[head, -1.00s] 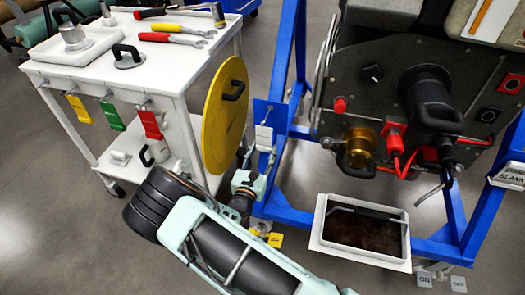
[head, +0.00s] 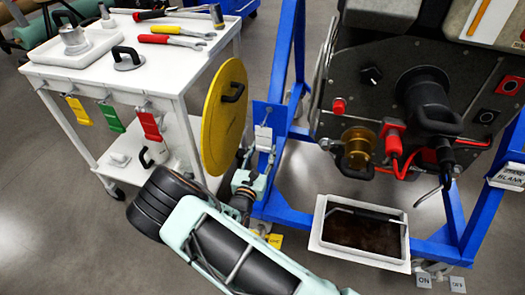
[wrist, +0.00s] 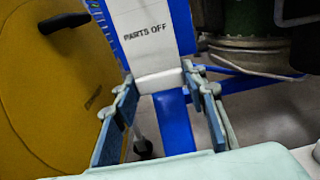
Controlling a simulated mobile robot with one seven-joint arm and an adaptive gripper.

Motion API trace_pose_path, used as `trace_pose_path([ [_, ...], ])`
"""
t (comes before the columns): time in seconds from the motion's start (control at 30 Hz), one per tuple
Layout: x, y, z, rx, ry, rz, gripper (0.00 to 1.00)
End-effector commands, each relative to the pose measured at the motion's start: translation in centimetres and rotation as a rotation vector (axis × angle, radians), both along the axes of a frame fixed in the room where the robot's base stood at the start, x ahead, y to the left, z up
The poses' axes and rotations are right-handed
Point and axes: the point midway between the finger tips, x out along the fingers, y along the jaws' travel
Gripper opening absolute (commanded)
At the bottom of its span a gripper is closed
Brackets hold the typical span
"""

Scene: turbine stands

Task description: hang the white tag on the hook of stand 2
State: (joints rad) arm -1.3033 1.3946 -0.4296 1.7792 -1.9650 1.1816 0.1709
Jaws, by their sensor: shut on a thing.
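My gripper (head: 263,152) is shut on the white tag (head: 263,136), low in front of the blue stand (head: 289,75). In the wrist view the white tag (wrist: 148,38) reads "PARTS OFF", and its lower end lies between the two fingertips (wrist: 160,78). A blue plate (head: 270,112) on the stand shows behind and above the tag. Whether tag and plate touch I cannot tell. No hook on the stand can be made out, and no stand number is readable.
A yellow disc (head: 223,115) with a black handle stands close at left, beside the white cart (head: 65,80) with yellow, green and red tags. A tray (head: 318,235) of dark liquid sits right of my gripper, below the dark engine panel (head: 390,85).

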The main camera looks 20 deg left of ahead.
Motion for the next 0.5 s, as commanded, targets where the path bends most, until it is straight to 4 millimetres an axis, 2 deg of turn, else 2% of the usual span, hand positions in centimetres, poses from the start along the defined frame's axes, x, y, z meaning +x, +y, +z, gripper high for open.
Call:
trace_pose_path([
  [0.27,0.27,-0.01,0.02,0.000,-0.001,0.000,0.00],
  [0.3,0.26,-0.01,0.02,0.000,-0.001,0.000,0.43],
  [0.43,0.26,-0.01,0.02,0.000,0.000,0.000,0.58],
  [0.5,0.26,-0.01,0.01,0.000,0.000,0.000,0.59],
])
